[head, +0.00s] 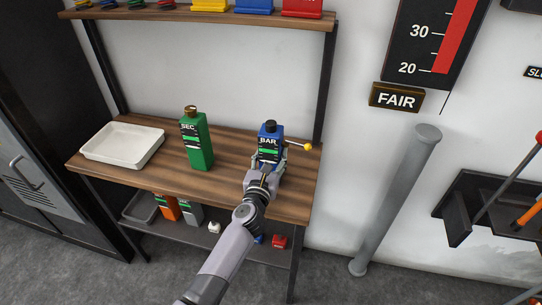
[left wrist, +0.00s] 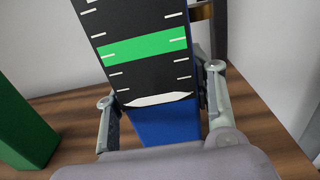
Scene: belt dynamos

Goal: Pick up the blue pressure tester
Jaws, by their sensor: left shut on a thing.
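The blue pressure tester (head: 269,142), marked BAR, is upright at the right end of the wooden bench top. It has a black cap and a yellow-tipped rod at its right side. My left gripper (head: 270,158) is shut on its lower body, one finger on each side. In the left wrist view, the tester (left wrist: 165,122) fills the space between the fingers, showing a black scale with a green band and a white pointer. Its base is hidden by my gripper, so I cannot tell whether it touches the bench. My right gripper is not in view.
A green SEC tester (head: 196,145) stands left of the blue one, apart from it. A white tray (head: 120,142) lies at the bench's left end. The upper shelf (head: 190,16) holds coloured items. A lower shelf (head: 200,231) holds several small things. A grey pipe (head: 395,200) leans on the right wall.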

